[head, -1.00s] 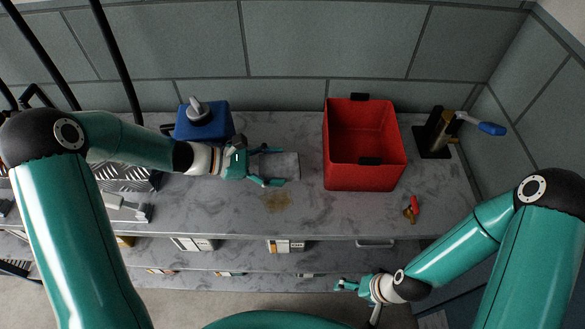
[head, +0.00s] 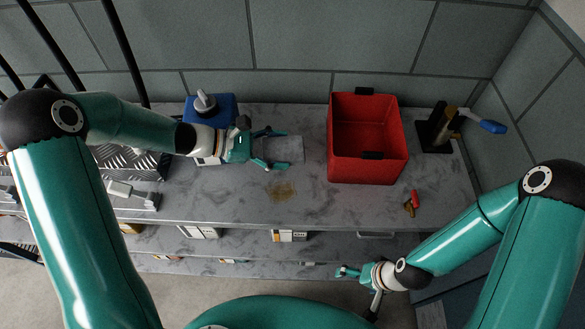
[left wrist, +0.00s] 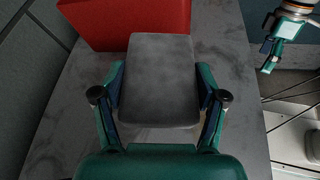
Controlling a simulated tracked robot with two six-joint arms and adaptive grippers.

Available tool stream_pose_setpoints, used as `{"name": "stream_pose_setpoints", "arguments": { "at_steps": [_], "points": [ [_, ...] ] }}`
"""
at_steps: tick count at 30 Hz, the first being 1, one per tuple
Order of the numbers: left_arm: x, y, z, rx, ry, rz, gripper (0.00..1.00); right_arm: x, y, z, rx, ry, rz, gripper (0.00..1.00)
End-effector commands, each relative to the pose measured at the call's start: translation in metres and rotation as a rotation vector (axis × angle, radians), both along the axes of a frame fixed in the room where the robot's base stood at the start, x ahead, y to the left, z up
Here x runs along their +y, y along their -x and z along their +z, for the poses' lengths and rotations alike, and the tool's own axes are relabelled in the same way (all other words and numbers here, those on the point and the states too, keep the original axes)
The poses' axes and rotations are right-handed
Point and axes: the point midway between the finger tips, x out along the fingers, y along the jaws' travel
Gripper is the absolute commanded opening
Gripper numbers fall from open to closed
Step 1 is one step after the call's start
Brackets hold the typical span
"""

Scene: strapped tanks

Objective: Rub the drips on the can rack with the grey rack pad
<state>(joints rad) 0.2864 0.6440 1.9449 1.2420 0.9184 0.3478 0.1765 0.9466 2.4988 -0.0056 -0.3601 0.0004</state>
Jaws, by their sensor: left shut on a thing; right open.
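The grey rack pad (head: 290,150) is a flat, rounded block. My left gripper (head: 277,149) is shut on it, one finger along each side; the left wrist view shows the pad (left wrist: 158,75) between the fingers too. The drips (head: 281,190) are a brownish patch on the grey marbled top of the can rack (head: 235,205). The pad is behind the drips, apart from them in the picture. I cannot tell whether the pad touches the top. My right gripper (head: 357,292) is open and empty, low in front of the rack.
A red open bin (head: 367,170) stands just right of the pad. A blue container (head: 222,108) is behind my left wrist. A small red and brass item (head: 412,203) lies front right, and a blue-handled fixture (head: 440,130) is at the back right. Front middle is clear.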

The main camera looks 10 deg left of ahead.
Motion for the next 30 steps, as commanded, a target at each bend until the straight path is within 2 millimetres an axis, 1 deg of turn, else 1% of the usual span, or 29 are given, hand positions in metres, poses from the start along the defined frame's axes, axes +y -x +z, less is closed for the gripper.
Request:
{"name": "stream_pose_setpoints", "arguments": {
  "at_steps": [5, 18, 24, 30],
  "points": [
    [0.003, 0.001, -0.013, -0.001, 0.000, 0.026, 0.48, 0.000, 0.000, -0.016, 0.000, 0.000, 0.000, 1.00],
    [0.014, 0.002, -0.054, -0.004, -0.001, 0.151, 0.48, 0.000, 0.000, -0.075, 0.000, 0.000, 0.000, 1.00],
    [0.017, 0.003, -0.063, -0.004, 0.000, 0.188, 0.48, 0.000, 0.000, -0.090, 0.000, 0.000, 0.000, 1.00],
    [0.018, 0.003, -0.064, -0.004, -0.001, 0.204, 0.48, 0.000, 0.000, -0.094, 0.000, 0.000, 0.000, 1.00]
  ]
}}
